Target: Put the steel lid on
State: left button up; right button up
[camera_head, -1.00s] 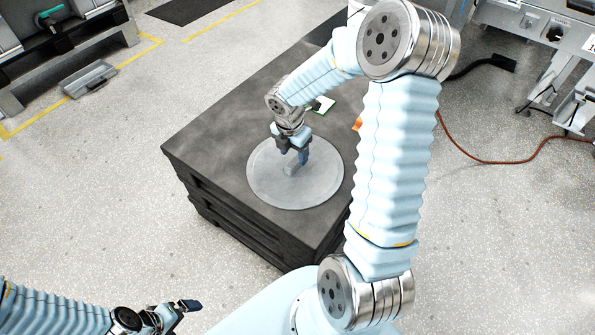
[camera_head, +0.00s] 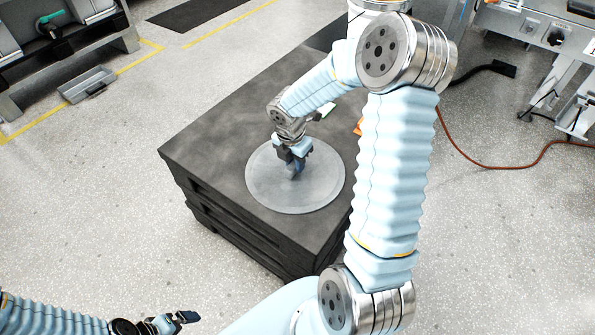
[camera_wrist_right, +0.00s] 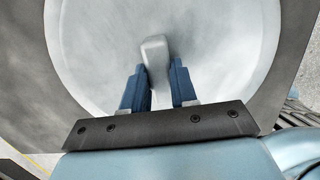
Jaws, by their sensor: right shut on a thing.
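The steel lid (camera_head: 268,187) is a round grey disc with a raised handle (camera_wrist_right: 155,50). It lies flat over the top of a dark block-like stand (camera_head: 225,130), near its front corner; I cannot tell whether it touches the top. My right gripper (camera_head: 296,172) points down at the lid's middle and is shut on the handle, which shows between the blue fingers (camera_wrist_right: 158,88) in the right wrist view. My left gripper (camera_head: 178,321) is low at the left, away from the stand, and its opening is unclear. No opening that fits the lid is visible.
A small green and white item (camera_head: 327,110) and an orange item (camera_head: 358,127) lie on the stand, partly behind my right arm. A grey tray (camera_head: 88,84) is on the floor at left. An orange-red cable (camera_head: 490,166) crosses the floor at right.

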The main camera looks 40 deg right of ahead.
jog(key=shift+r, duration=0.15)
grip_shut()
jog(key=shift+r+p, duration=1.9)
